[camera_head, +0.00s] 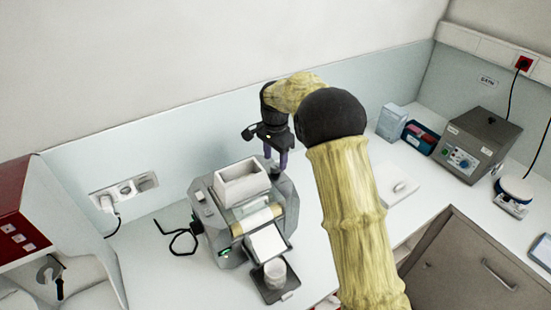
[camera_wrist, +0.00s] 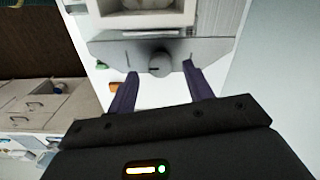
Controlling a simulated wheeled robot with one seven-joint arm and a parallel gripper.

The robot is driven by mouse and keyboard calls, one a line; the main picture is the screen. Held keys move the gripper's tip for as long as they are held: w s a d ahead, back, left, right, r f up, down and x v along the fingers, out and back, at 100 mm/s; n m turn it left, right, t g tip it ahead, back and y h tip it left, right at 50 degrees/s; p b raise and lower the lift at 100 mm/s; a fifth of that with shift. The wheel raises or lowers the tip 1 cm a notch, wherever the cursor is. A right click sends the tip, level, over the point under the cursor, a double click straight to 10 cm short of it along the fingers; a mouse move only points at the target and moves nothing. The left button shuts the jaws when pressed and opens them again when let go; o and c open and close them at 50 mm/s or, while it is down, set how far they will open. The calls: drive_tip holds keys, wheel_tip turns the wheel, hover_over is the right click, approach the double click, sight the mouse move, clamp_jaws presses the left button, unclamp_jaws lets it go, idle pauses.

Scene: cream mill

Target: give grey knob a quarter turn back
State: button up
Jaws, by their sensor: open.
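The grey knob (camera_wrist: 160,64) shows in the wrist view as a small round knob with a dark pointer mark, on the grey side panel of the mill. My gripper (camera_wrist: 159,71) is open, its two purple fingers on either side of the knob with a gap at each side. I cannot tell how far the fingertips reach over it. In the head view my gripper (camera_head: 276,162) points down at the back right side of the grey mill (camera_head: 288,205). The knob is hidden in that view.
A wall socket (camera_head: 125,188) and black cable are at left. A grey control box (camera_head: 475,145) stands at right. The back panel is close behind my gripper.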

drive_tip(key=shift+f, duration=1.1)
drive_tip(key=shift+c, duration=0.4)
drive_tip(key=c, duration=0.9)
